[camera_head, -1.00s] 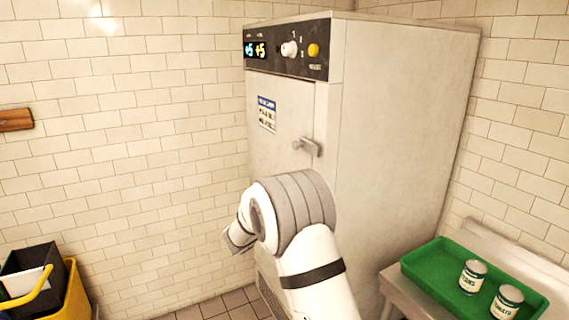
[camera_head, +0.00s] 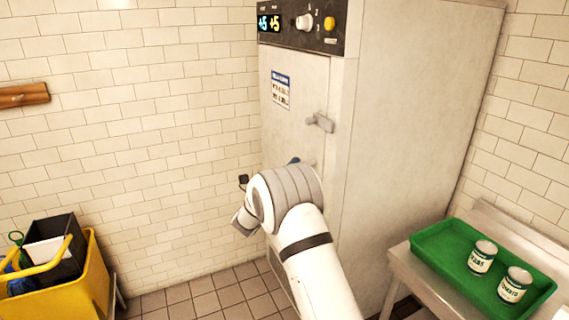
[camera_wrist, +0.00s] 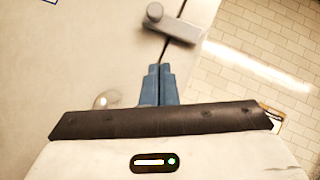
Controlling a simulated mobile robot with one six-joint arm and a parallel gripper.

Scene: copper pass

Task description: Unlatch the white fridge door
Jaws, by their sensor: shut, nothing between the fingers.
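The white fridge (camera_head: 405,110) stands in the corner with its door (camera_head: 292,125) shut. A grey latch handle (camera_head: 320,122) sits at the right edge of the door, and it also shows in the wrist view (camera_wrist: 175,27). My gripper (camera_wrist: 160,68) shows blue fingers shut together with nothing between them. In the wrist view the fingertips are just below the latch in the picture, with a small gap between. In the head view my arm hides most of the gripper; a bit of blue (camera_head: 295,161) shows below the latch.
A green tray (camera_head: 430,250) with two cans (camera_head: 482,257) stands on a metal table (camera_head: 400,262) at the right. A yellow mop bucket (camera_head: 90,280) is at the lower left. Tiled floor (camera_head: 205,295) lies open between bucket and fridge.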

